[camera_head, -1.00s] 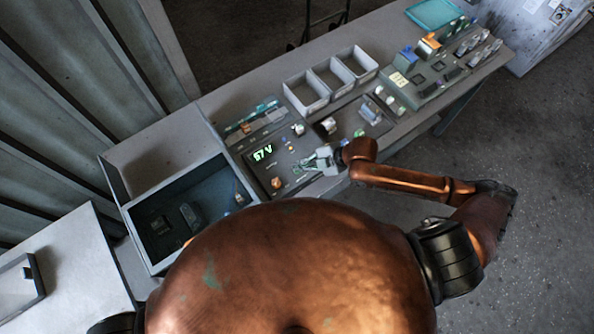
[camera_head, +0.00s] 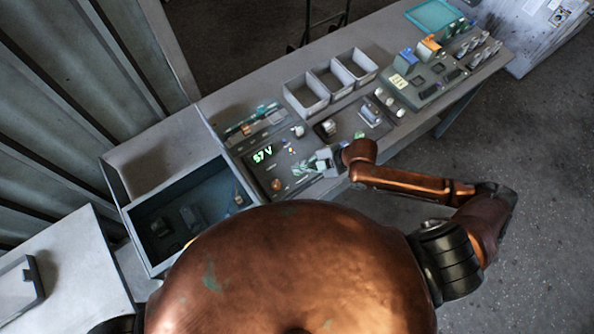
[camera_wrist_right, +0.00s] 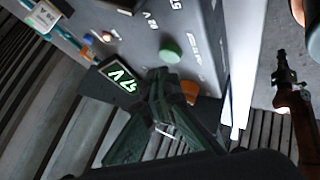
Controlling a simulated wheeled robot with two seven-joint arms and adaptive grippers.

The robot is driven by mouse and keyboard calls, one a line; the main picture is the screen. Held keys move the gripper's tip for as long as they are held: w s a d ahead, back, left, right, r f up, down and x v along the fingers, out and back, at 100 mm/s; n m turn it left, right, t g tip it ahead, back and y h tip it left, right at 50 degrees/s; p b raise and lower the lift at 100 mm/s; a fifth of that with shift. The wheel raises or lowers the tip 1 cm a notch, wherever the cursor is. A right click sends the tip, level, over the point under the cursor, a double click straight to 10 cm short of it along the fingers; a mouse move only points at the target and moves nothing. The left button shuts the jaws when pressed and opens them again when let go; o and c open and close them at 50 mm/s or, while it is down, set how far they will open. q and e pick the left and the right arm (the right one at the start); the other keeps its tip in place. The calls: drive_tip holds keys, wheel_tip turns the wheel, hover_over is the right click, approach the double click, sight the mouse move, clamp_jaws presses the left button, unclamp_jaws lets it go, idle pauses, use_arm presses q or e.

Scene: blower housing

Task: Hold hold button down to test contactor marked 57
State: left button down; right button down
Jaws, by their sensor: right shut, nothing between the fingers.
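The test panel (camera_head: 290,150) on the bench has a lit green display (camera_head: 262,154) reading 57 V. The display (camera_wrist_right: 119,78) also shows in the right wrist view, turned over. A round green button (camera_wrist_right: 170,52) sits on the panel near it, and an orange knob (camera_wrist_right: 190,92) lies beside my fingers. My right gripper (camera_head: 308,164) is shut and empty over the panel's front part. In the right wrist view its dark green fingers (camera_wrist_right: 163,82) are close below the green button; I cannot tell whether they touch anything. The hold button's label and a contactor marked 57 cannot be made out. My left gripper is out of view.
An open dark bin (camera_head: 150,208) stands left of the panel, with small dark parts in it. Several grey trays (camera_head: 305,103) stand at the back. Another device bank (camera_head: 425,88) and a teal tray (camera_head: 433,14) are at the right.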

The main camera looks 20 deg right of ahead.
drive_tip(key=shift+f, duration=0.15)
drive_tip(key=shift+f, duration=0.3)
drive_tip(key=shift+f, duration=0.45)
idle(0.9)
drive_tip(key=shift+r, duration=0.15)
idle(2.0)
drive_tip(key=shift+r+p, duration=0.7)
drive_tip(key=shift+r, duration=0.05)
wheel_tip(320, 180, up, 5)
drive_tip(key=p, duration=0.4)
drive_tip(key=shift+p, duration=0.35)
